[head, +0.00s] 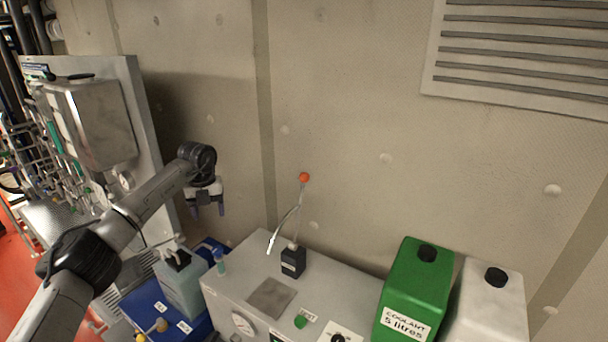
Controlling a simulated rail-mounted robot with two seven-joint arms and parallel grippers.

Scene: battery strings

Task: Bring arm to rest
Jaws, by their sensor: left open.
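My left arm (130,215) reaches in from the lower left. My left gripper (207,206) hangs at its end, fingers pointing down, open and empty. It is above and to the left of the grey cabinet, in front of the wall, and touches nothing that I can see. My right gripper is not in the head view.
A grey cabinet (232,292) carries a lever with an orange knob (304,177). A green coolant canister (412,285) and a white canister (490,305) stand at right. A blue box (150,300) and a pale jug (183,285) are below the gripper. Pipework stands left.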

